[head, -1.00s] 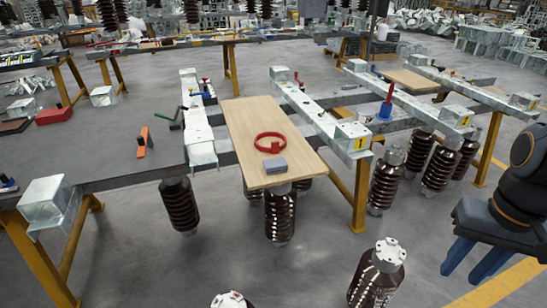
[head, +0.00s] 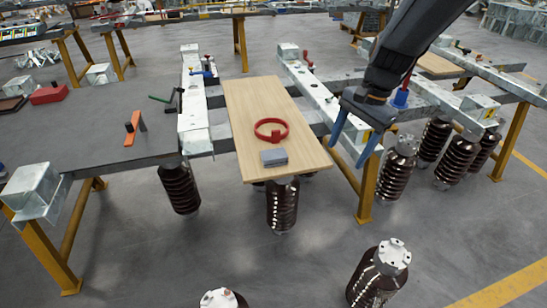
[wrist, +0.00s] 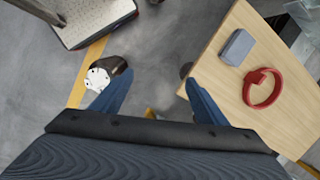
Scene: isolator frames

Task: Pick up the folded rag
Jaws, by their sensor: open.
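The folded rag (head: 274,157) is a small grey-blue block lying flat near the front edge of a wooden board (head: 250,105). It also shows in the wrist view (wrist: 237,47), on the board (wrist: 225,85) at the upper right. My gripper (head: 350,156) is open and empty, to the right of the board and above its level in the head view. In the wrist view its two blue fingers (wrist: 155,100) are spread apart over the floor, with the rag beyond the right finger.
A red ring-shaped clamp (head: 271,131) lies on the board just behind the rag. Metal beams flank the board on both sides. Dark ribbed insulators (head: 282,205) stand below. A grey table (head: 75,140) at left holds an orange-handled tool (head: 135,127).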

